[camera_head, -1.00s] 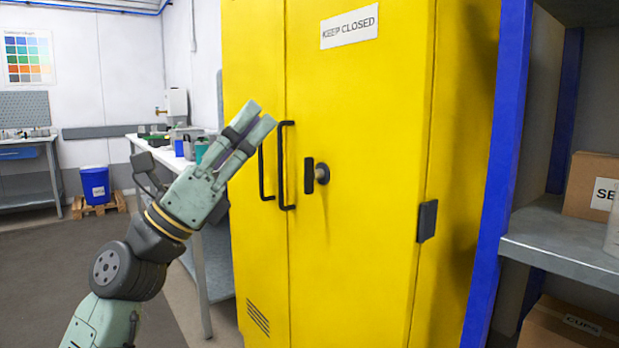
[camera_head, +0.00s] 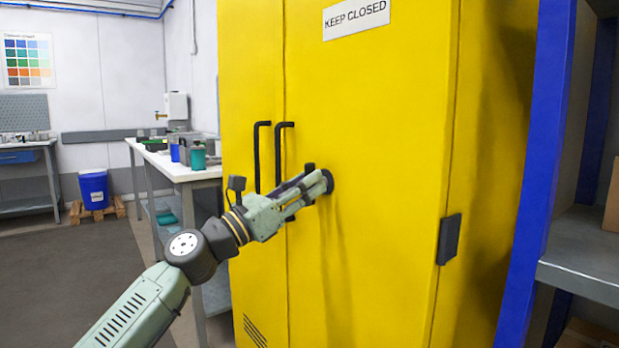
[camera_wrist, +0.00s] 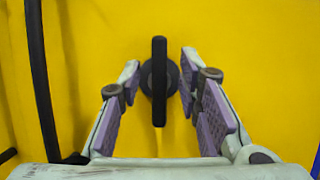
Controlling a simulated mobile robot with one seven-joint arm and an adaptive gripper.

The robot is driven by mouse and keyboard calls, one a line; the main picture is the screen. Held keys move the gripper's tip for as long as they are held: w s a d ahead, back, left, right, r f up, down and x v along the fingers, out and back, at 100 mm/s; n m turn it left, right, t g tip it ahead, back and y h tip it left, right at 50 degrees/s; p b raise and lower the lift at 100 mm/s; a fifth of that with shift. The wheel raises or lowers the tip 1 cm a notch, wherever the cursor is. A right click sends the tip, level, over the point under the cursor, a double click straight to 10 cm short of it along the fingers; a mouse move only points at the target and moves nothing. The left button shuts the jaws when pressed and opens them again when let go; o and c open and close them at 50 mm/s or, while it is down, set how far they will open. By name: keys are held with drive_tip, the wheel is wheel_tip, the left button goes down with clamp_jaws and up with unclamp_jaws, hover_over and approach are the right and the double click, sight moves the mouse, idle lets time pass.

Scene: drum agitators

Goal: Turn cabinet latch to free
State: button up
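The yellow cabinet (camera_head: 380,190) stands with its doors shut and a KEEP CLOSED label on it. Its latch (camera_wrist: 159,80) is a dark upright bar on a round base, seen nearly vertical in the wrist view. My gripper (camera_head: 322,184) is at the latch in the head view and hides most of it. In the wrist view my gripper (camera_wrist: 160,68) is open, with one finger on each side of the latch. A gap shows between each purple finger pad and the bar.
Two black door handles (camera_head: 272,152) stand out left of the latch; one also shows in the wrist view (camera_wrist: 40,80). A blue rack post (camera_head: 545,170) and grey shelf (camera_head: 585,255) are at the right. A workbench (camera_head: 185,172) stands behind at the left.

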drive_tip(key=shift+x, duration=0.8)
drive_tip(key=shift+c, duration=0.3)
clamp_jaws()
